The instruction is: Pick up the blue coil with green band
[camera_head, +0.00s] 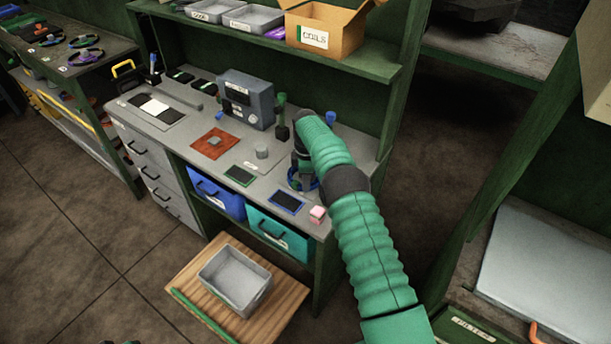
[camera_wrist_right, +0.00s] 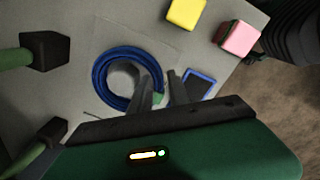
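The blue coil (camera_wrist_right: 100,72) is a ring lying flat on the grey worktop, with a small green band (camera_wrist_right: 158,98) on its rim. In the head view the coil (camera_head: 292,184) shows only partly, behind my right gripper. My right gripper (camera_wrist_right: 162,76) is over the coil. One finger reaches over the ring's inside and the other is outside it, with a narrow gap near the green band. Contact with the coil cannot be made out.
A pink block (camera_head: 317,213) and a blue-edged pad (camera_head: 286,202) are near the bench's front edge. The wrist view also shows a yellow block (camera_wrist_right: 186,12). A grey box device (camera_head: 247,99) stands behind. A grey bin (camera_head: 236,279) sits on a wooden board below.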

